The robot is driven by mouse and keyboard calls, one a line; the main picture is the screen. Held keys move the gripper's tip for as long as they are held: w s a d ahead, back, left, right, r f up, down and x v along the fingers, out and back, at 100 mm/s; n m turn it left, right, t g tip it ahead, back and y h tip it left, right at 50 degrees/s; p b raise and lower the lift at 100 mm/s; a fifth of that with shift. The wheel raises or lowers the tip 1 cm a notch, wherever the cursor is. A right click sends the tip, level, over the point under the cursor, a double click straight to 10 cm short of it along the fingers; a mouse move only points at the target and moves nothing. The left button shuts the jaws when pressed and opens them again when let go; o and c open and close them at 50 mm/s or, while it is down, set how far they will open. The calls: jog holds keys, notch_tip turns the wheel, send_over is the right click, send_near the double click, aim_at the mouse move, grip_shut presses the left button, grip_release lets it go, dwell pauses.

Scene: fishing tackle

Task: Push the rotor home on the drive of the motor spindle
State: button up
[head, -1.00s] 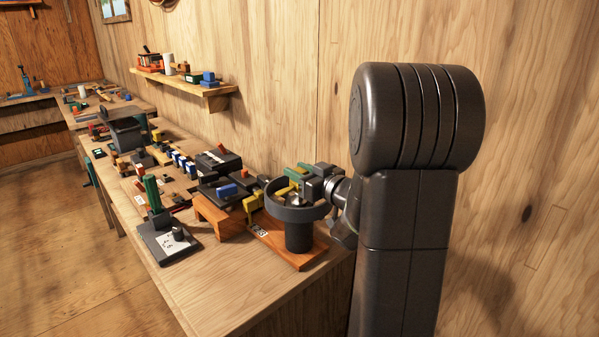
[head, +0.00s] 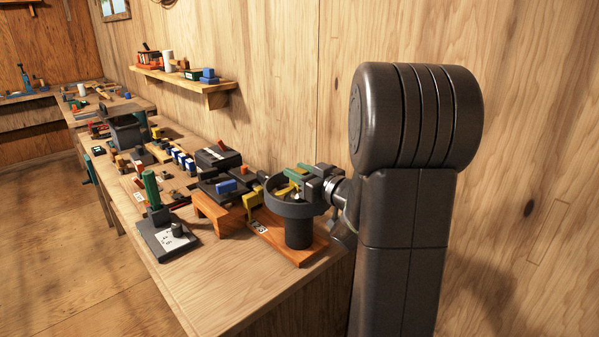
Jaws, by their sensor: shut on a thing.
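The motor spindle stands as a black cylinder (head: 299,234) with a wide dark ring (head: 297,211) around its top, upright on a wooden board near the bench's right end. My gripper (head: 290,184), with green and yellow fingers, reaches in from the right over the ring. Its fingers are at the ring's opening and shut on what seems to be the rotor. The rotor and the drive are mostly hidden by the fingers and the ring wall. I cannot tell how far the rotor sits on the drive.
The wooden board (head: 311,256) lies on the workbench (head: 215,285). A yellow block (head: 251,203), a wooden stand (head: 219,219) and a dark plate with a knob (head: 168,239) are to the left. Several small parts lie farther back. The bench front is clear; the plywood wall is close behind.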

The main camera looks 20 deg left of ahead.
jog(key=shift+f+b, duration=0.6)
jog(key=shift+f, duration=0.2)
jog(key=shift+r, duration=0.15)
jog(key=shift+r+p, duration=1.05)
jog(key=shift+r, duration=0.1)
jog(key=shift+f+b, duration=1.1)
jog(key=shift+f, duration=0.2)
dwell(0.4)
jog(key=o, duration=1.1)
jog(key=v, duration=1.4)
jog(key=shift+a+r, duration=0.1)
